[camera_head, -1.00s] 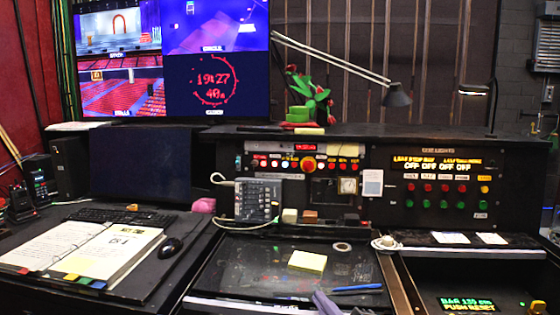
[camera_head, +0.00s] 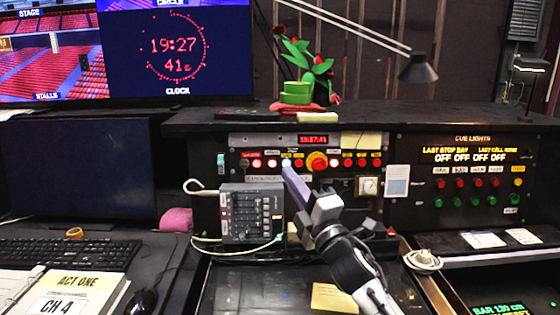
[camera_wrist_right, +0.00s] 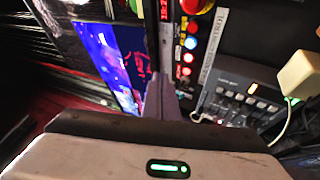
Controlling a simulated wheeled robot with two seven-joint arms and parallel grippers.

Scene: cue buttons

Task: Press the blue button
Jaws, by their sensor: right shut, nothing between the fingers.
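The blue button (camera_head: 286,162) glows pale blue in a row of mostly red buttons on the dark console panel. It also shows in the right wrist view (camera_wrist_right: 190,43), in a column with white and red buttons. My right gripper (camera_head: 290,177) comes up from the lower right, shut and empty. Its fingertips appear just below the blue button in the head view. In the right wrist view the fingers (camera_wrist_right: 160,88) point toward the panel, to the lower left of the blue button. I cannot tell how large the gap is. My left gripper is not in view.
A big red knob (camera_head: 317,162) sits right of the blue button. A grey control box (camera_head: 250,212) with a cable stands below the row, left of my gripper. A cue-lights panel (camera_head: 473,185) is at right. A yellow note (camera_head: 333,298) lies on the desk.

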